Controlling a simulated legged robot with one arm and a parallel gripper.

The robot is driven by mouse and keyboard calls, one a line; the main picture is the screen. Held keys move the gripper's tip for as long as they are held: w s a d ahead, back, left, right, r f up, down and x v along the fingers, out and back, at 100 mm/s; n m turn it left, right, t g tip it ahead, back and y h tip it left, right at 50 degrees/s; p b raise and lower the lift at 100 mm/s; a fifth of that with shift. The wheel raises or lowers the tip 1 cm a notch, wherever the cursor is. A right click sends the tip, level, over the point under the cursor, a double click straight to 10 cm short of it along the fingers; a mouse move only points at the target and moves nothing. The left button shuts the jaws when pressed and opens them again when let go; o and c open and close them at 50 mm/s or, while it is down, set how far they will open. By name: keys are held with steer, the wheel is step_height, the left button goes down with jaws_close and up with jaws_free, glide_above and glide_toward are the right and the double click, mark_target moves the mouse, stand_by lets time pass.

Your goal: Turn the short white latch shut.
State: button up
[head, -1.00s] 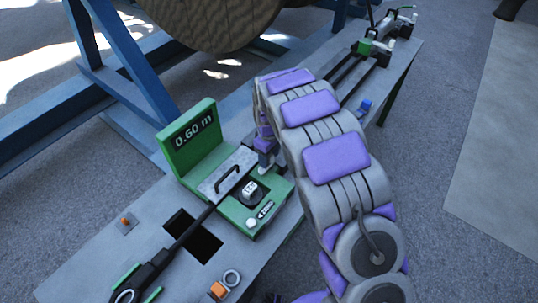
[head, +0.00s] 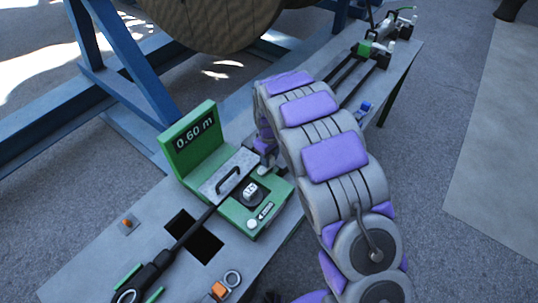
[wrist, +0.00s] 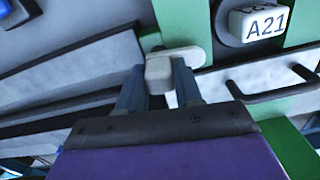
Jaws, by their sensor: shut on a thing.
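The short white latch (wrist: 188,56) shows in the wrist view as a rounded white bar with a blocky knob (wrist: 159,73). It lies across the edge of a green part, near the grey metal lid. My gripper (wrist: 158,88) has one finger on each side of the knob and is shut on it. In the head view my gripper (head: 265,165) is at the far right corner of the grey lid (head: 229,176) on the green measuring unit (head: 278,193). The latch is mostly hidden there by my gripper and arm.
A green display (head: 193,140) reads 0.60 m. A white block marked A21 (wrist: 264,22) sits on a dark dial beside the latch. The lid has a black handle (wrist: 275,92). A black cable (head: 190,235) crosses a dark opening in the bench. A large reel (head: 205,15) stands behind.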

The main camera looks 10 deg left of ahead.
steer(key=m+p, duration=0.2)
steer(key=m, duration=0.1)
steer(key=shift+r+p, duration=0.15)
steer(key=shift+p, duration=0.25)
steer(key=m+p, duration=0.2)
steer(key=m, duration=0.3)
steer(key=m+p, duration=0.1)
steer(key=m, duration=0.3)
steer(key=shift+p, duration=0.4)
steer(key=m, duration=0.4)
steer(key=shift+m, duration=0.5)
steer(key=o, duration=1)
steer(key=shift+a, duration=0.1)
steer(key=shift+c, duration=0.2)
step_height(320, 180, up, 17)
steer(key=p, duration=0.2)
